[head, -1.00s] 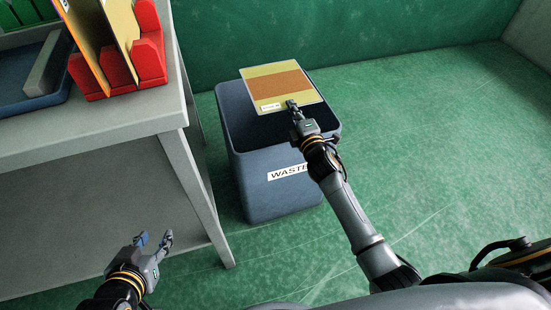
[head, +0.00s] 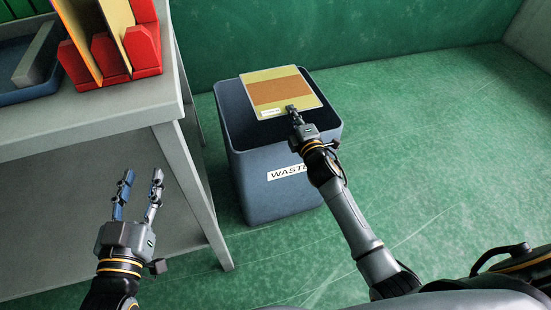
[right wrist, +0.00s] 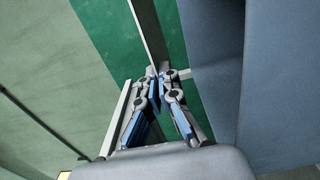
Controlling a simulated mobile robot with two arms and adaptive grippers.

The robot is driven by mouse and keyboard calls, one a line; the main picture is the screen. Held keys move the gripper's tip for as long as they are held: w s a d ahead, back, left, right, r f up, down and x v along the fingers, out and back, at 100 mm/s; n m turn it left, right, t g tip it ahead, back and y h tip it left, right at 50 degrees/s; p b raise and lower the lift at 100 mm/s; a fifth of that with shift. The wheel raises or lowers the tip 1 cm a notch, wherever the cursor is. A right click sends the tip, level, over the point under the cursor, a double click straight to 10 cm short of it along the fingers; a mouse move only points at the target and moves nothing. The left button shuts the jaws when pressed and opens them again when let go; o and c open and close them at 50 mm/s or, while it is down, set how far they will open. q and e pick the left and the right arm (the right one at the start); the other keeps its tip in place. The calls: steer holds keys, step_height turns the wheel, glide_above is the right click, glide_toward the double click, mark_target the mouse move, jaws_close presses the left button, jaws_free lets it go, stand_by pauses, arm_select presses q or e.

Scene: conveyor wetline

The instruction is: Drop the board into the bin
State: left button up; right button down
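The board (head: 281,92) is a flat yellow panel with a brown-orange band and a small white label. My right gripper (head: 291,109) is shut on its near edge and holds it over the opening of the blue-grey bin (head: 262,181), marked with a "WASTE" label. The board covers much of the opening. In the right wrist view the fingers (right wrist: 156,74) pinch the thin board (right wrist: 149,36), seen edge-on, with the blue-grey bin wall to the right. My left gripper (head: 138,196) is open and empty, left of the bin, with its fingers pointing up in the picture.
A grey table (head: 110,111) stands left of the bin. It carries a red rack (head: 107,59) holding upright panels, and a blue tray (head: 40,84). A green wall (head: 330,30) is behind the bin. The green floor to the right is clear.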

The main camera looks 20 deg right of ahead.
stand_by(0.3)
steer(key=c, duration=1.4)
jaws_free()
steer(key=shift+c, duration=0.2)
steer(key=shift+f, duration=0.1)
steer(key=s, duration=1.2)
steer(key=shift+d, duration=0.2)
